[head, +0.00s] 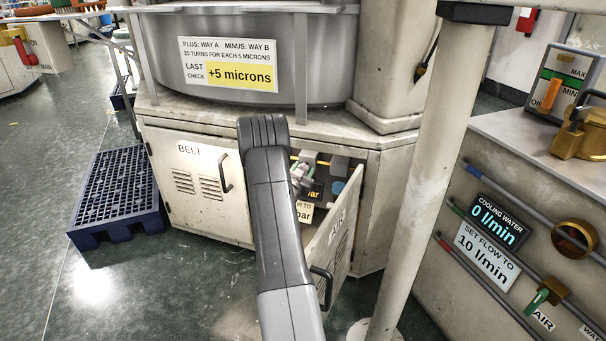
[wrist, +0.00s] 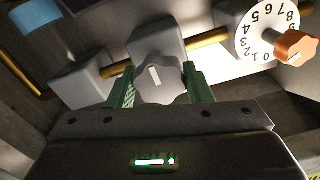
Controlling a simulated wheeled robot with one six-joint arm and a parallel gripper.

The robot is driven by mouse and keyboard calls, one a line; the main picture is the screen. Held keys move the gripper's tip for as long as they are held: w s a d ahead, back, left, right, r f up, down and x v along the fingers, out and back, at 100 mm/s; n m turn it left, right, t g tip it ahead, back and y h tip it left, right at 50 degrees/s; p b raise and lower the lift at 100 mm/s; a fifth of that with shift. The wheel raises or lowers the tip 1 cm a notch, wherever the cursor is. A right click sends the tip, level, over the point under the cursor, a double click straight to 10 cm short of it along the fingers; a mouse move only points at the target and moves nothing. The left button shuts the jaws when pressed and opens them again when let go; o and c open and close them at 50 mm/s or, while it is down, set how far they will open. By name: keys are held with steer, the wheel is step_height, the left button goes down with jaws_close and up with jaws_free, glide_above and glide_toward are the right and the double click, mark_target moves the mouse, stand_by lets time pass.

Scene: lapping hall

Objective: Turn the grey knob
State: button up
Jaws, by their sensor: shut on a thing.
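The grey knob (wrist: 158,79) is a lobed knob with a white pointer mark, on a grey valve block in the wrist view. My gripper (wrist: 158,88) has its green fingers on either side of the knob and is shut on it. In the head view my arm reaches into the open cabinet, and my gripper (head: 300,178) shows only in part there.
An orange knob (wrist: 295,47) with a white numbered dial (wrist: 262,30) is right of the grey knob. A brass pipe (wrist: 205,37) runs behind. The open AIR door (head: 328,250) stands close to my arm. A pale post (head: 420,170) and a blue pallet (head: 117,195) flank the cabinet.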

steer(key=m+b, duration=0.3)
steer(key=shift+f+b, duration=0.2)
steer(key=shift+b, duration=0.15)
steer(key=shift+m+b, duration=0.5)
steer(key=shift+m, duration=0.2)
steer(key=shift+r, duration=0.15)
steer(key=o, duration=1)
steer(key=p+v, duration=0.3)
steer(key=v, duration=1.1)
steer(key=shift+w, duration=0.15)
